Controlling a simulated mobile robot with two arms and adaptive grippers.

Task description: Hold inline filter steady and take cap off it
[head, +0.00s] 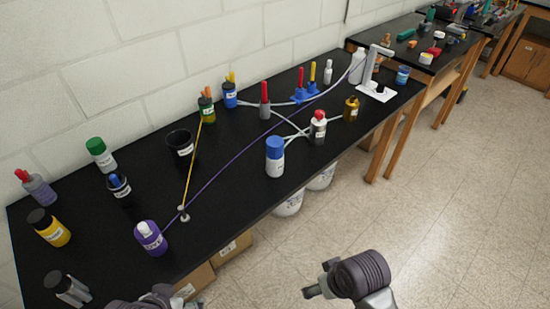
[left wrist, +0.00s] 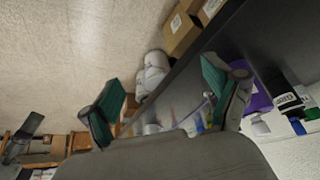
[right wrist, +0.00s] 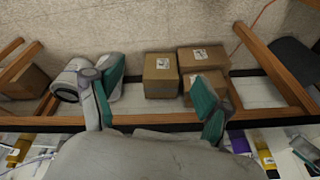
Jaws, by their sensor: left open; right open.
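Several capped bottles and cylinders stand on the black bench; their labels are too small to read, so I cannot tell surely which is the inline filter. A white cylinder with a blue cap (head: 275,157) stands upright near the front edge. A white-and-dark cylinder with a red cap (head: 318,127) stands behind it to the right, with pale tubing beside it. My left gripper (left wrist: 160,98) is open and empty, low in front of the bench's left part. My right gripper (right wrist: 160,95) is open and empty, off the bench's front edge. Neither touches any object.
A purple bottle (head: 151,238) stands near the front edge, and an amber bottle (head: 351,109) farther right. Thin yellow and purple lines cross the bench (head: 235,208). A white stand (head: 375,92) is at the right end. Boxes (right wrist: 161,75) sit under the bench. The floor ahead is clear.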

